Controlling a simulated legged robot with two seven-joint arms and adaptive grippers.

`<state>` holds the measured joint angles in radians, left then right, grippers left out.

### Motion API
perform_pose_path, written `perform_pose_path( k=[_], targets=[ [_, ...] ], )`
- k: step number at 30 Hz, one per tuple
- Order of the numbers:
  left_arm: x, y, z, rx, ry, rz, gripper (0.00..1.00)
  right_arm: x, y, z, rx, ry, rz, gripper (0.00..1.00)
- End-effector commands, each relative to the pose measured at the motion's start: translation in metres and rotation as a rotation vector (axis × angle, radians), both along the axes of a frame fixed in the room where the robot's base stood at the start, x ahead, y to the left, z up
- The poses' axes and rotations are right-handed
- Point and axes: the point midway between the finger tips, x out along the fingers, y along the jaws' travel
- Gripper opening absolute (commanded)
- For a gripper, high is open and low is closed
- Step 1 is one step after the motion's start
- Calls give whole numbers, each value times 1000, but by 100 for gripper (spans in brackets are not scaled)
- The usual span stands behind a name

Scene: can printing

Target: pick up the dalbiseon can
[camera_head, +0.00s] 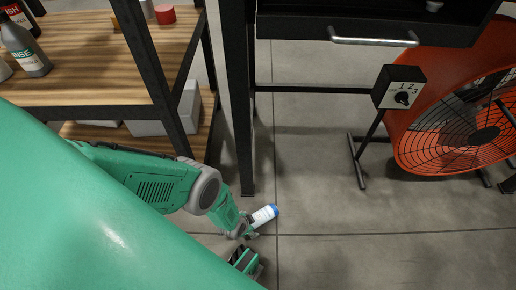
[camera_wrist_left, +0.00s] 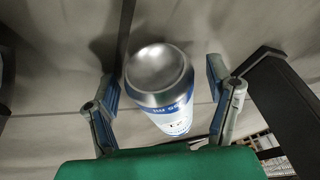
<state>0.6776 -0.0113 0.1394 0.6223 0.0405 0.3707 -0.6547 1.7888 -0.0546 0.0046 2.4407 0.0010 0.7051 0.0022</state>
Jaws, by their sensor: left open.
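The can (camera_head: 265,215) is white with a blue end in the head view, low over the grey floor, its long axis slanting slightly up to the right. I take it for the dalbiseon can, but its name is too small to read. In the left wrist view the can (camera_wrist_left: 160,80) shows a bare silver end and a blue and white label. My left gripper (camera_head: 247,226) is at the can's left end. In the wrist view its fingers (camera_wrist_left: 163,84) are spread on either side of the can, with gaps visible.
A wooden shelf (camera_head: 100,62) with bottles stands at upper left, with its dark posts near my arm. A black table leg (camera_head: 243,150) stands just behind the can. A large orange fan (camera_head: 450,110) is at right. The floor (camera_head: 390,235) at lower right is clear.

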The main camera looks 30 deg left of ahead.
Motion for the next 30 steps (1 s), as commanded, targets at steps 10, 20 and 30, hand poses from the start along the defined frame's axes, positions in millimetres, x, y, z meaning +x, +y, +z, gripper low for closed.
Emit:
perform_pose_path(
  k=[10,20,30],
  targets=[
    [0,0,1,0,0,0,35,0,0,1,0,-1,0,40],
    [0,0,8,0,-1,0,33,0,0,7,0,0,0,40],
    [1,0,70,0,-1,-1,33,0,0,52,0,-1,0,40]
  ],
)
